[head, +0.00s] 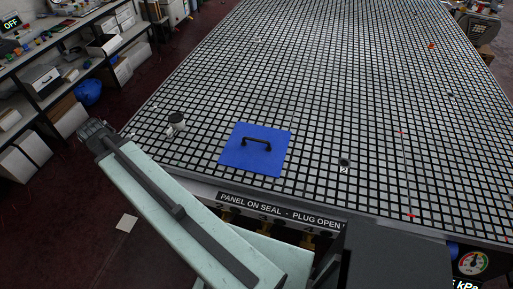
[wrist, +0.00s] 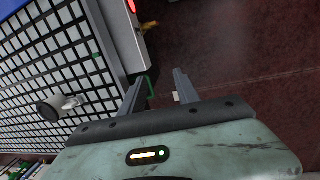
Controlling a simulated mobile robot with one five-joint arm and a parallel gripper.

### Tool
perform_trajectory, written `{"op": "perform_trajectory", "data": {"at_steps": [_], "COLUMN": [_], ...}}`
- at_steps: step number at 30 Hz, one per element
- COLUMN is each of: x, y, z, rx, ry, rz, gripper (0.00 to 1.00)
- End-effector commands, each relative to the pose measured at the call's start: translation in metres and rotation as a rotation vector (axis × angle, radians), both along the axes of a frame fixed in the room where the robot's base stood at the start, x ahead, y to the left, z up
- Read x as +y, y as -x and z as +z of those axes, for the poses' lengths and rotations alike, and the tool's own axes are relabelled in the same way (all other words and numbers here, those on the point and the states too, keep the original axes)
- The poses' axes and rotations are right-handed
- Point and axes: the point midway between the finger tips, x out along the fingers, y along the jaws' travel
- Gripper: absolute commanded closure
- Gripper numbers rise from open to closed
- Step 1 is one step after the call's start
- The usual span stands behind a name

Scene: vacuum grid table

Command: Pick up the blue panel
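The blue panel (head: 246,159) is a flat square with a black bar handle (head: 256,144) on top. It lies flat on the grid table near its front edge in the head view. In the wrist view a blue patch (wrist: 8,6) shows at the top left corner; I cannot tell if it is the panel. My gripper (wrist: 158,82) is open, with its two fingers apart and nothing between them. It is beside the table's edge over the dark red floor, apart from the panel. I cannot make out its fingers in the head view.
The grid table (head: 300,70) is mostly clear. A white cup-like object with a dark top (head: 176,121) stands left of the panel, and also shows in the wrist view (wrist: 52,108). A black port marked 2 (head: 344,162) is to the right. Shelves (head: 50,85) line the left.

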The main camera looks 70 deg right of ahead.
Motion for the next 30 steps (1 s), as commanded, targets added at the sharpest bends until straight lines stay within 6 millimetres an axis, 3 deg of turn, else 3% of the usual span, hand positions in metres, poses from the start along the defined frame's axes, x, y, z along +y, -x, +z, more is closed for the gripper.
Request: {"op": "perform_trajectory", "data": {"at_steps": [1, 3, 6, 10, 12, 16, 20, 27, 30], "x": [-0.058, -0.130, -0.216, -0.289, -0.311, -0.330, -0.332, -0.337, -0.337], "y": [0.020, 0.060, 0.128, 0.213, 0.248, 0.281, 0.287, 0.296, 0.297], "z": [0.001, 0.003, 0.007, 0.013, 0.015, 0.017, 0.017, -0.009, -0.008], "rx": [0.027, 0.076, 0.156, 0.250, 0.285, 0.321, 0.327, 0.326, 0.326], "ry": [0.025, 0.057, 0.081, 0.084, 0.079, 0.070, 0.069, 0.068, 0.068], "rz": [-0.021, -0.023, -0.028, -0.028, -0.027, -0.022, -0.020, -0.021, -0.021], "gripper": [0.62, 0.62, 0.62, 0.62, 0.62, 0.62, 0.62, 0.62, 0.62]}}
